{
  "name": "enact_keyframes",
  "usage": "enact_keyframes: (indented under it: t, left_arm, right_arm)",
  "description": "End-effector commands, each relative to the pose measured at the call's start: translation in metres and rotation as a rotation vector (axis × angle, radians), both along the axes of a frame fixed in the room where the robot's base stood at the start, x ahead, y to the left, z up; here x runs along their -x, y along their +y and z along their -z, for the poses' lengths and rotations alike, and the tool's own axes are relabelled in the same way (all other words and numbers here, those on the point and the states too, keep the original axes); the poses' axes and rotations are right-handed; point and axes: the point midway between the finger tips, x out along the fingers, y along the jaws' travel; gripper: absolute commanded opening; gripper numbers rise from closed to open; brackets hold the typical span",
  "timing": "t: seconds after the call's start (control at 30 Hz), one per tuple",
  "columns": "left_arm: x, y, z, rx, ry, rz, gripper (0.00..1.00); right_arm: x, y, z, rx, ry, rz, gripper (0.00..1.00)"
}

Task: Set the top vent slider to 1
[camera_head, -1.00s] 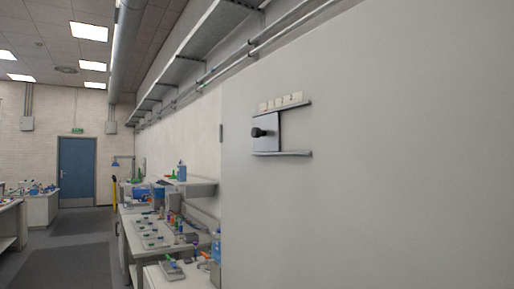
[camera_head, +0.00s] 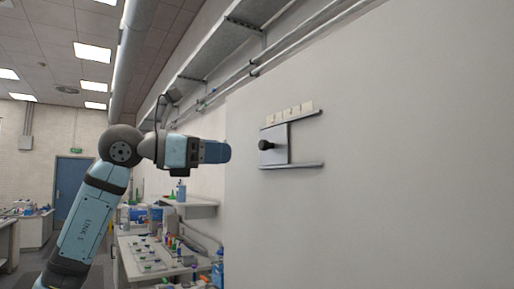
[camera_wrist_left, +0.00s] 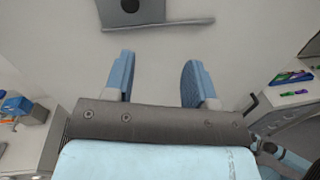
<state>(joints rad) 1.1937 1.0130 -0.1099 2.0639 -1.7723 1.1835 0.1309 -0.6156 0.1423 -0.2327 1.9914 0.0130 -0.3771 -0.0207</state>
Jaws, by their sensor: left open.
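The vent slider is a grey plate (camera_head: 280,155) with a black knob (camera_head: 265,145), set between two metal rails on the pale wall. The plate sits at the left end of the rails. Several small label tiles (camera_head: 289,113) line the upper rail; their marks are too small to read. My left gripper (camera_head: 229,152) is left of the plate, apart from the knob. In the left wrist view its blue fingers (camera_wrist_left: 160,78) are spread with nothing between them. The plate (camera_wrist_left: 152,10) and knob (camera_wrist_left: 130,5) show at that view's top edge, partly cut off.
A workbench with bottles and small parts (camera_head: 150,258) stands along the wall at lower left. A small shelf (camera_head: 190,209) is above it. Pipes and a long metal shelf (camera_head: 240,40) run overhead. The wall right of the rails is bare.

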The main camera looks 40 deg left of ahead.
Motion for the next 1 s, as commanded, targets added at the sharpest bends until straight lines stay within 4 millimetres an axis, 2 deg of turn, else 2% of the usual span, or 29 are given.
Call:
enact_keyframes:
  t: [0.03,0.1,0.27,0.37,0.8,1.0]
  left_arm:
    - [0.008,0.012,-0.010,-0.023,-0.014,-0.056,0.51]
    - [0.014,0.023,-0.019,-0.041,-0.021,-0.110,0.51]
    - [0.012,0.029,-0.026,-0.054,-0.024,-0.152,0.51]
    - [0.000,0.024,-0.026,-0.053,-0.022,-0.149,0.51]
    - [-0.083,-0.011,-0.027,-0.053,-0.022,-0.147,0.51]
    - [-0.104,-0.020,-0.025,-0.052,-0.023,-0.148,0.51]
  right_arm:
    - [0.000,0.001,0.001,-0.002,0.001,-0.001,0.99]
    - [0.000,0.002,0.002,-0.002,0.001,-0.002,0.99]
    - [0.000,0.003,-0.002,-0.005,0.001,-0.003,0.99]
    - [0.000,0.004,-0.006,-0.005,0.000,-0.002,0.99]
    - [-0.002,0.002,-0.032,-0.005,-0.006,0.001,0.99]
    - [-0.002,0.002,-0.037,-0.004,-0.005,0.002,0.99]
